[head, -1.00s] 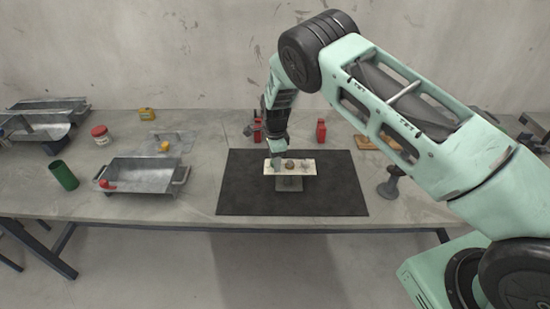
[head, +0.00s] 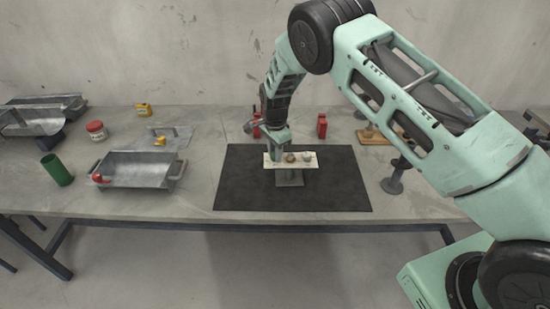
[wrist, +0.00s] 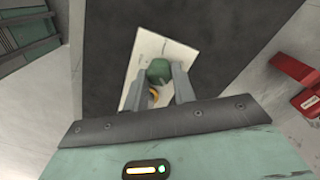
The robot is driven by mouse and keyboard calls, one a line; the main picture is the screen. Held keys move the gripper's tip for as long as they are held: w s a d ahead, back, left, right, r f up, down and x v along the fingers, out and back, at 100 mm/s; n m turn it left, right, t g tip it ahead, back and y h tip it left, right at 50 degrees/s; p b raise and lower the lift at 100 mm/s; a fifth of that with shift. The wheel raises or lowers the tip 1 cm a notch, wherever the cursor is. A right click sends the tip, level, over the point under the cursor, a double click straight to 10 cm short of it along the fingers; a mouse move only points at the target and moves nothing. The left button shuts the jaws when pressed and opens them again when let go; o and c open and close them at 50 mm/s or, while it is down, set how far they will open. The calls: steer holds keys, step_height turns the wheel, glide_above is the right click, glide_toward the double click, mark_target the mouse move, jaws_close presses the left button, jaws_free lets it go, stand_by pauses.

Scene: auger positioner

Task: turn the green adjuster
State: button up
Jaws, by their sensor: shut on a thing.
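The auger positioner has a pale plate (head: 311,164) on a grey stand (head: 290,181) on the black mat. The green adjuster (wrist: 159,71) shows in the wrist view between my fingers, near the middle of the pale plate (wrist: 150,44). My gripper (wrist: 167,84) is shut on the green adjuster, and its fingers hide part of it. In the head view my gripper (head: 275,155) points down at the left end of the plate. A brown knob (head: 290,157) and a grey knob (head: 307,157) sit to its right on the plate.
The black mat (head: 340,190) is clear around the stand. A metal tray (head: 140,168), a green cup (head: 57,170) and a red-and-white jar (head: 97,131) stand left. A red bottle (head: 322,126) stands behind the mat. A grey stand-like object (head: 394,178) is right of the mat.

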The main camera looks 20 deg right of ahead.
steer(key=n+b, duration=0.1)
steer(key=n, duration=0.1)
steer(key=n+b, duration=0.1)
steer(key=b, duration=0.1)
steer(key=shift+w+f+n, duration=0.1)
steer(key=shift+f+n, duration=0.1)
steer(key=shift+n, duration=0.2)
steer(key=n+b, duration=0.2)
steer(key=n, duration=0.1)
steer(key=shift+r+n, duration=0.1)
steer(key=shift+n, duration=0.2)
steer(key=n+b, duration=0.2)
steer(key=n, duration=0.1)
steer(key=shift+a+n, duration=0.1)
steer(key=shift+n, duration=0.3)
steer(key=n+b, duration=0.1)
steer(key=n, duration=0.2)
steer(key=shift+n, duration=0.3)
steer(key=n+b, duration=0.1)
steer(key=n, duration=0.5)
steer(key=shift+r+b, duration=0.1)
steer(key=shift+b, duration=0.2)
steer(key=n, duration=0.6)
steer(key=shift+a+n, duration=0.1)
steer(key=shift+n, duration=0.3)
steer(key=o, duration=1)
